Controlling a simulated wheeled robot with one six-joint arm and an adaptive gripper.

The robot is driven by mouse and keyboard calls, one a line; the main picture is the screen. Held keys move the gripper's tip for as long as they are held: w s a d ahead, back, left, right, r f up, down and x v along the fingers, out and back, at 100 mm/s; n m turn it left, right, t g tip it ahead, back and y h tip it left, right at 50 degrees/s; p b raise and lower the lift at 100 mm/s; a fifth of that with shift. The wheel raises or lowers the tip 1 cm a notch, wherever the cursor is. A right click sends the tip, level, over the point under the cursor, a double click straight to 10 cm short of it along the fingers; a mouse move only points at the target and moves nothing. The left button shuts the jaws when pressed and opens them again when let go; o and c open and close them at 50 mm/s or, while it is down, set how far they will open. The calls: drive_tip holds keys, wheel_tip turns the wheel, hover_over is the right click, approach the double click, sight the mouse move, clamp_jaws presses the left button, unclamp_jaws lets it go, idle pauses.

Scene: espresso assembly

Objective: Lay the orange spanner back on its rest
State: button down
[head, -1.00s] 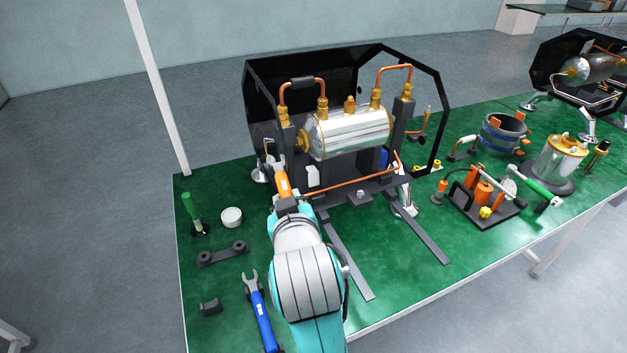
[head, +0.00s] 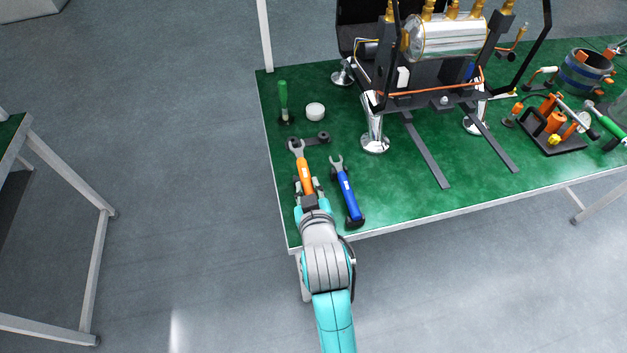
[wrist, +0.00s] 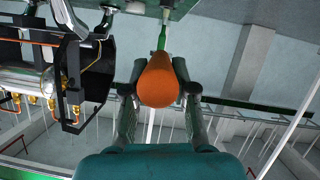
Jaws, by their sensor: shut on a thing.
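The orange spanner (head: 304,172) is in my gripper (head: 309,188), its open jaw pointing away from me, over the table's left part. My gripper is shut on its handle; in the wrist view the rounded orange handle end (wrist: 159,82) shows between the two fingers. The dark rest bar (head: 319,138) lies at the spanner's head, its left part hidden behind it. The small rest block is hidden by the spanner or my gripper. I cannot tell whether the spanner touches the rest or hangs just above it.
A blue spanner (head: 346,190) lies close on the right. A green-handled tool (head: 283,95) and a white cup (head: 315,111) stand behind. The espresso frame with its boiler (head: 450,35) is at the back right. The table's left edge is near.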

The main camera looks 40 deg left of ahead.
drive_tip(key=shift+f, duration=4.45)
drive_tip(key=c, duration=0.9)
unclamp_jaws()
drive_tip(key=shift+o, duration=0.2)
drive_tip(key=shift+f, duration=0.1)
drive_tip(key=v, duration=1.2)
drive_tip(key=shift+d, duration=0.1)
